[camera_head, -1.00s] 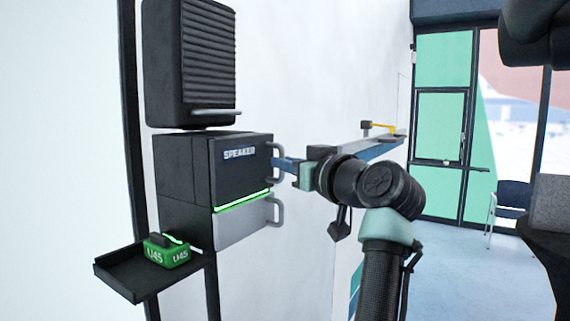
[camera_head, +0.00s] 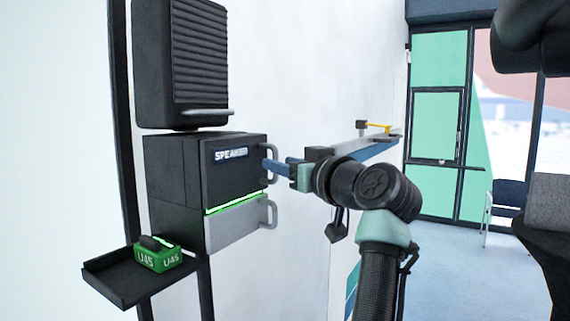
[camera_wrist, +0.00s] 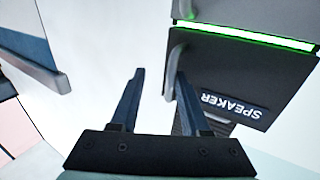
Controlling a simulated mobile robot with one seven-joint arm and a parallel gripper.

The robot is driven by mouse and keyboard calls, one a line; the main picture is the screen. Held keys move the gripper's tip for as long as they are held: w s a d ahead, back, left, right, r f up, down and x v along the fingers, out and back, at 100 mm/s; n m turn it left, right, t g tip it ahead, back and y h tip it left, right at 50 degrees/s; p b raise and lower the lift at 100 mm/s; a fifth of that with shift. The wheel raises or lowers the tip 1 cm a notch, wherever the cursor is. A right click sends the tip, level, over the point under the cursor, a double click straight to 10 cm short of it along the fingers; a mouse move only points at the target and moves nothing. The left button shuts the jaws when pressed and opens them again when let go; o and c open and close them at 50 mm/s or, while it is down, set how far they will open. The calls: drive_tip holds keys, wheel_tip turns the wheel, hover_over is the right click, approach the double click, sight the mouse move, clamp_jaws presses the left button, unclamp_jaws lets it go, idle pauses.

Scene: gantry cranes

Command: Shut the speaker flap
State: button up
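The speaker flap (camera_head: 236,172) is a dark panel with a white SPEAKER label on the front of a black wall box. In the head view it looks about flush with the box; I cannot tell if it is fully shut. Its grey handle (camera_head: 273,172) is at the right edge. The flap also shows upside down in the wrist view (camera_wrist: 240,82). My gripper (camera_head: 270,163) is at the handle, its blue fingers pointing left. In the wrist view my gripper (camera_wrist: 158,75) has its fingers apart, with the handle (camera_wrist: 173,70) by the right fingertip. Contact is unclear.
A green-lit strip (camera_head: 236,202) runs under the flap, above a grey panel (camera_head: 238,222) with its own handle. A ribbed black case (camera_head: 182,62) is above. A tray (camera_head: 112,276) with a green U45 block (camera_head: 158,258) juts out below left. A rail (camera_head: 370,150) projects behind my arm.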

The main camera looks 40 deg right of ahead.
idle(0.4)
drive_tip(key=s+a+b, duration=0.1)
drive_tip(key=s+b, duration=0.5)
drive_tip(key=s, duration=0.6)
drive_tip(key=shift+s+a, duration=0.4)
